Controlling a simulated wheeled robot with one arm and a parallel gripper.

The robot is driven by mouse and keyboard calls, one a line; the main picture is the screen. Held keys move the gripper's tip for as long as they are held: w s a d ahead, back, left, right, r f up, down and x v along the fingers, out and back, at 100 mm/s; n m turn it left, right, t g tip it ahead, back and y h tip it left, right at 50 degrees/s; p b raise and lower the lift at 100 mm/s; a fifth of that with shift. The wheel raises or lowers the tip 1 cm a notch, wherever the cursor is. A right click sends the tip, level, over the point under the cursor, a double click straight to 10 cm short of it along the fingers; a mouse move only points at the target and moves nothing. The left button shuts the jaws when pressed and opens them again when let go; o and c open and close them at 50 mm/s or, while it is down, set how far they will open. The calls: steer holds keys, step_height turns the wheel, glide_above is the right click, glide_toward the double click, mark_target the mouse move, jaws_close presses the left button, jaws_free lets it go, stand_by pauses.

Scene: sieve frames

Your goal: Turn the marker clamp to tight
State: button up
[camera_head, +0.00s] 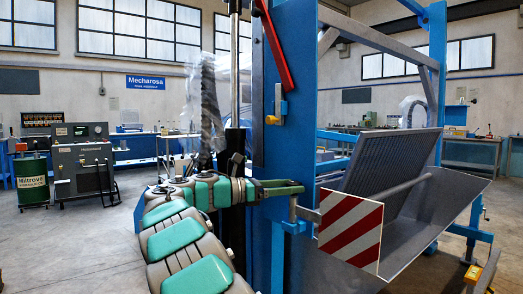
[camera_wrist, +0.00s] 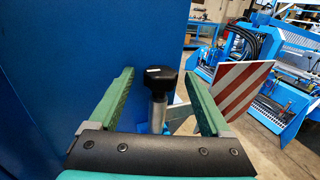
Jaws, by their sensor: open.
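The marker clamp's black knob (camera_wrist: 160,78) has a small white mark on top and sits on a silver post (camera_wrist: 157,112) in the wrist view. My gripper (camera_wrist: 160,75) is open, with one green finger on each side of the knob and a visible gap on both sides. In the head view my gripper (camera_head: 289,188) reaches the clamp beside the blue post, and its fingers hide the knob. The clamp's silver part (camera_head: 293,209) shows just below them. The red and white striped marker board (camera_head: 351,231) stands right of the clamp and also shows in the wrist view (camera_wrist: 229,92).
A blue frame panel (camera_wrist: 60,60) stands close on the left of my gripper. A red lever (camera_head: 274,48) is higher on the blue post (camera_head: 285,130). A grey sieve panel (camera_head: 388,165) and chute lie to the right. A green drum (camera_head: 32,183) stands far left.

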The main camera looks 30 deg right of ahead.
steer(key=shift+s+a+n+t+h, duration=0.1)
steer(key=shift+s+n+t+h, duration=0.15)
steer(key=shift+n+t, duration=1.25)
steer(key=shift+s+n+t+h, duration=0.2)
steer(key=shift+n+t, duration=0.6)
steer(key=shift+t, duration=1.3)
steer(key=n+t+b, duration=0.2)
steer(key=t+b, duration=0.1)
steer(key=shift+s+f+y, duration=0.15)
steer(key=shift+f+y, duration=0.2)
steer(key=shift+r+n+t+y+b, duration=0.1)
steer(key=shift+n+t+y+b, duration=0.2)
steer(key=shift+n+t+b, duration=0.5)
steer(key=shift+t+b, duration=0.4)
steer(key=shift+b, duration=0.35)
steer(key=v, duration=0.8)
steer(key=w+r+m+g+p, duration=0.1)
steer(key=w+r+m+g, duration=0.1)
steer(key=r+m, duration=0.4)
steer(key=w+r+m+g+h+p, duration=0.1)
steer(key=w+r+m, duration=0.4)
steer(key=m, duration=1.2)
steer(key=shift+w+r+g+p, duration=0.2)
steer(key=shift+r+g+p, duration=0.3)
steer(key=shift+g+p, duration=0.5)
